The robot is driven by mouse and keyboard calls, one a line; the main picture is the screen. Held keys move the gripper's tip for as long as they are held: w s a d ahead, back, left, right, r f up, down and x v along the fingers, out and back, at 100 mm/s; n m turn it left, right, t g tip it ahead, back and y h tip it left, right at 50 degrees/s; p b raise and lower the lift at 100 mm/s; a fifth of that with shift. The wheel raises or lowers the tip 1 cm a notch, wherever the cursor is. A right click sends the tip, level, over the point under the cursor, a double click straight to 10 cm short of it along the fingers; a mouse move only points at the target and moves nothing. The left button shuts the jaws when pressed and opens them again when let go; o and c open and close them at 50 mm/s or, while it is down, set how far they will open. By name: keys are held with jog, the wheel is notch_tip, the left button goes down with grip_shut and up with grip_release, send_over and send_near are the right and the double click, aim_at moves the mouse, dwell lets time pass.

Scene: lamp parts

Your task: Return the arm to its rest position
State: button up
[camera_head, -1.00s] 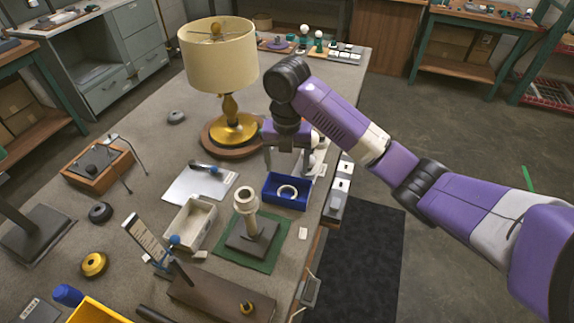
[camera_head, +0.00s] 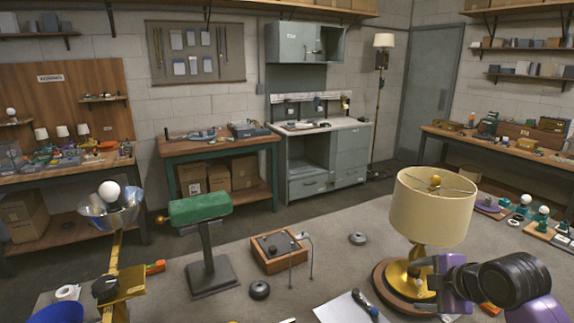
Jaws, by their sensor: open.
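My gripper (camera_head: 440,292) shows at the lower right of the head view, at the end of my purple and black arm. It is open, and no part is seen between its fingers. The lower part of the hand is cut off by the bottom edge. It overlaps the base of the table lamp (camera_head: 434,205) in the picture. The lamp has a cream shade, a brass body and a round wooden foot, and stands upright on the grey worktable (camera_head: 335,262).
A wooden box (camera_head: 279,252) with thin metal arms, dark round weights and a green-headed stand (camera_head: 201,208) occupy the table's left and middle. A bulb in a metal reflector (camera_head: 110,203) stands at left. Workbenches and a floor lamp (camera_head: 382,60) line the walls.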

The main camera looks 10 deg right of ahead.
jog(key=w+a+r+m+t, duration=0.2)
jog(key=a+r+m+t, duration=0.3)
jog(key=a+m, duration=0.15)
jog(key=s+a+r+m+t+h, duration=0.1)
jog(key=s+a+m+t, duration=0.35)
jog(key=s+m, duration=0.2)
jog(key=s+a+f+m+g, duration=0.1)
jog(key=s+a+f, duration=0.1)
jog(key=s, duration=1.1)
jog(key=s+a+f+m+g+b, duration=0.1)
jog(key=s+f, duration=0.4)
jog(key=s, duration=0.9)
jog(key=s+a+f+m+g, duration=0.1)
jog(key=s+a+f, duration=0.2)
jog(key=s, duration=1)
jog(key=shift+s+a+f, duration=0.15)
jog(key=shift+s+a, duration=0.1)
jog(key=shift+a, duration=0.3)
